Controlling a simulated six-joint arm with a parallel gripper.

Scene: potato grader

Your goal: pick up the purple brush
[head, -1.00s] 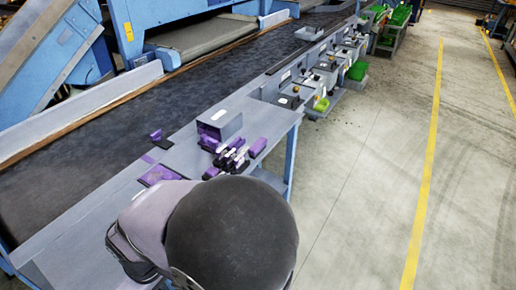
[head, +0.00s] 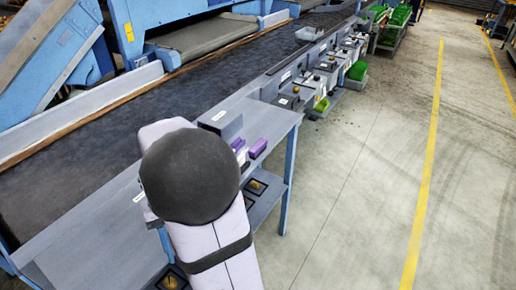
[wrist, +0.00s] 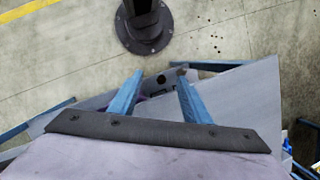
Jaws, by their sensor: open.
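In the head view my arm covers most of the near worktable, so my gripper is hidden there. In the wrist view two blue fingers stand apart, so my gripper (wrist: 160,73) is open. Nothing is clearly held between them. A small purple patch (wrist: 150,95) shows between the fingers, partly hidden; I cannot tell whether it is the purple brush. In the head view a purple block (head: 258,148) and a smaller purple item (head: 237,143) lie beside my arm on the table. I cannot tell whether either is the brush.
A grey box (head: 221,124) stands on the table behind the purple items. The dark conveyor belt (head: 80,147) runs along the table's far side. A lower shelf (head: 262,200) shows under the table. Open concrete floor (head: 350,200) lies to the right.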

